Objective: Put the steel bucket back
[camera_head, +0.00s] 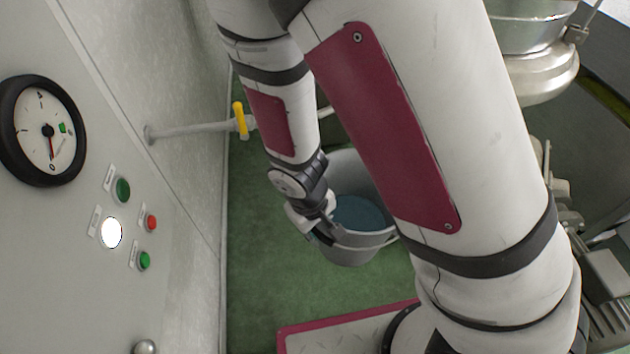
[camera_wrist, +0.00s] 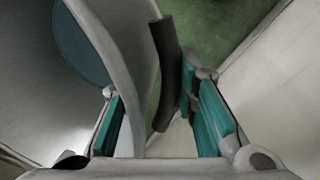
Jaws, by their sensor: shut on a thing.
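The steel bucket (camera_head: 352,254) is a grey pail with a blue-teal surface inside, seen in the head view below the middle, partly behind my arm. My gripper (camera_head: 328,230) reaches down to its near left rim. In the wrist view, the bucket wall (camera_wrist: 130,45) passes between my gripper's (camera_wrist: 155,100) teal-padded fingers, with a dark curved grip piece beside the wall. My gripper is shut on the bucket at its rim. I cannot tell whether the bucket's base touches the floor.
A pipe with a yellow lever valve (camera_head: 240,119) juts from the left wall above the green floor (camera_head: 262,270). A panel with a gauge (camera_head: 45,130) and several buttons is at left. Steel machinery (camera_head: 540,75) stands at right. Open floor lies left of the bucket.

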